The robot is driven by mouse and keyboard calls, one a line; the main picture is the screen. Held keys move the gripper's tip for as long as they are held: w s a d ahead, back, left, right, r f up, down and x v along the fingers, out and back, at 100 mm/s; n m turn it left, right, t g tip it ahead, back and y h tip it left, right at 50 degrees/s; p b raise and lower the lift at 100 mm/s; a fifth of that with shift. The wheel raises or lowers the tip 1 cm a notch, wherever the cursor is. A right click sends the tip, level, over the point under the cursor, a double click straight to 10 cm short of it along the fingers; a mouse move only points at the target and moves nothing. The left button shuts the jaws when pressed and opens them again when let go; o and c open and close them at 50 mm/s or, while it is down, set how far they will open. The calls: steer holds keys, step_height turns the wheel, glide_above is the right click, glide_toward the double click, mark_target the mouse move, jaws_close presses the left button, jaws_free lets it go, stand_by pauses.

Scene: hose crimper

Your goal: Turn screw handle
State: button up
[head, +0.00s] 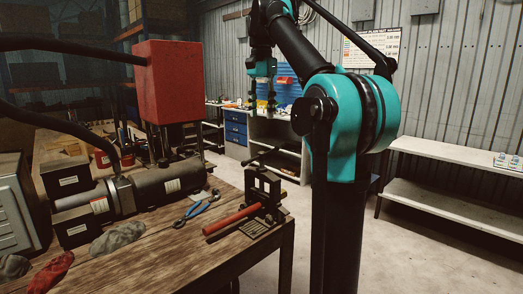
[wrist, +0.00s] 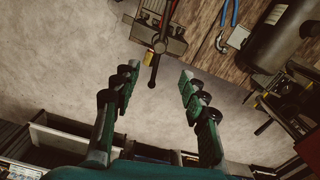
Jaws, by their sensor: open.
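The hose crimper (head: 264,188) is a small dark press at the front right corner of the wooden bench. Its screw handle (head: 262,155) is a thin dark bar across the top. In the wrist view, the handle (wrist: 156,66) runs from the top edge down past its hub, and its lower end shows between my fingers. A red hose (head: 232,219) lies in front of the crimper. My gripper (head: 262,100) is open and empty, pointing down, above the handle in the head view. I cannot tell the gap in height, but no finger appears to touch the bar.
Blue-handled pliers (head: 197,209) lie left of the crimper. A large dark cylinder (head: 170,185) and a red box (head: 168,82) stand further left on the bench (head: 215,262). A white shelf (head: 455,155) stands along the right wall. The floor beyond the bench corner is clear.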

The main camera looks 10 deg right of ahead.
mark_target(262, 152)
step_height(262, 152, down, 13)
steer(key=shift+f, duration=0.2)
steer(key=shift+c, duration=0.2)
jaws_close()
stand_by(0.4)
